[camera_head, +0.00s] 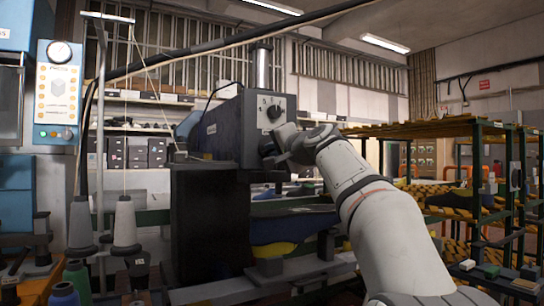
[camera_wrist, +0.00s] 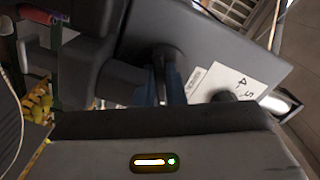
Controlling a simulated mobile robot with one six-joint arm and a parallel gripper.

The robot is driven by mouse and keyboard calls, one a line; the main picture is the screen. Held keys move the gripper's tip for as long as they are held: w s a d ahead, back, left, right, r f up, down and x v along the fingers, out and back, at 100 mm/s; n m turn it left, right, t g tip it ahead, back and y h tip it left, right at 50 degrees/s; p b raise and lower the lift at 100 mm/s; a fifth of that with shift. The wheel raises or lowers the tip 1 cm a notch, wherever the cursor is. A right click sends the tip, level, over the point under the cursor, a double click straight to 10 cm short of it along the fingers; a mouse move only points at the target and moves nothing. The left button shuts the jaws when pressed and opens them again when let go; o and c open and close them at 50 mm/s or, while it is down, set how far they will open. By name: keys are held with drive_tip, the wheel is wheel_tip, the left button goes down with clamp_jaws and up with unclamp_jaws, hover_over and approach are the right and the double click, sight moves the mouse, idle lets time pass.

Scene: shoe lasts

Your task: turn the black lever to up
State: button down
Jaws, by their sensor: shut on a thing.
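The black lever (camera_wrist: 166,56) shows in the wrist view as a dark, rounded piece standing off the grey machine face, with a thin part running down between my blue finger pads. My gripper (camera_wrist: 168,88) is shut on it. In the head view, my gripper (camera_head: 280,146) is against the front of the grey machine box (camera_head: 222,130), just below its numbered dial, and hides the lever there. The white number plate (camera_wrist: 240,82) lies right of my fingers in the wrist view. The lever's exact angle cannot be told.
The machine box stands on a dark column (camera_head: 205,225). A blue control cabinet (camera_head: 55,90) is at the left, with thread cones (camera_head: 125,222) below it. A green-framed rack (camera_head: 490,185) with yellow shelves stands at the right. A blue shoe last (camera_head: 285,228) is below my gripper.

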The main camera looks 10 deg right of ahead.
drive_tip(key=shift+f+n, duration=0.2)
drive_tip(key=shift+n, duration=0.4)
drive_tip(key=shift+b, duration=0.3)
